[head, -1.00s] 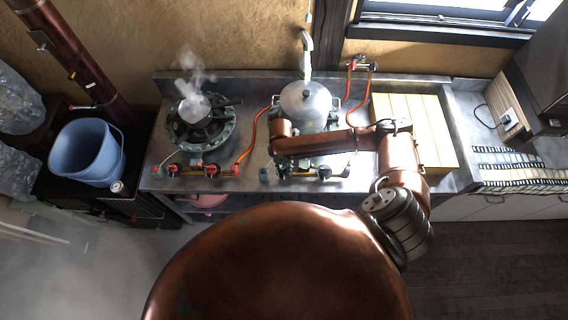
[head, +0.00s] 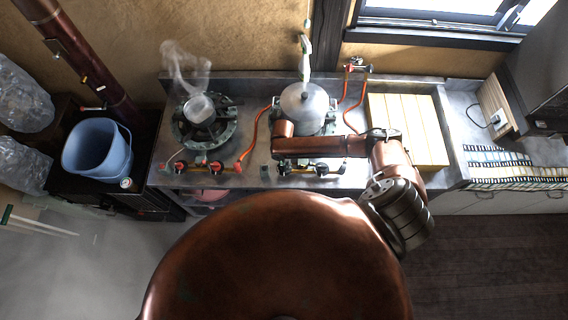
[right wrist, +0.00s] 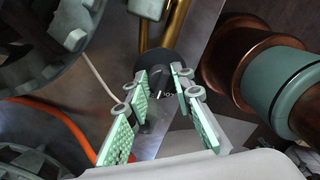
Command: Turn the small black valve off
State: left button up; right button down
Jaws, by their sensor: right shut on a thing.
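The small black valve (right wrist: 152,62) is a dark round knob in the right wrist view, below a brass pipe. The two green-padded fingers of my right gripper (right wrist: 164,88) stand on either side of it and are shut on it. In the head view my copper right arm reaches in from the right over the stove's front edge. It hides most of the gripper and the valve there. My left gripper is in neither view.
A steaming pot (head: 199,107) sits on the left burner (head: 184,132). A lidded pot (head: 305,106) stands on the right burner behind my arm. Orange hoses (head: 250,141) run along the counter. Pale yellow boards (head: 424,125) lie at right, a blue bucket (head: 97,150) at far left.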

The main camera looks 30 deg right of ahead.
aim_at(283, 165)
jog(key=shift+w+a+r, duration=0.1)
jog(key=shift+w+a, duration=0.05)
jog(key=shift+w, duration=0.05)
jog(key=c, duration=1.7)
grip_release()
jog(key=shift+c, duration=0.2)
jog(key=shift+o, duration=0.4)
jog(key=shift+s, duration=0.1)
notch_tip(283, 165, up, 12)
jog(key=shift+w, duration=0.3)
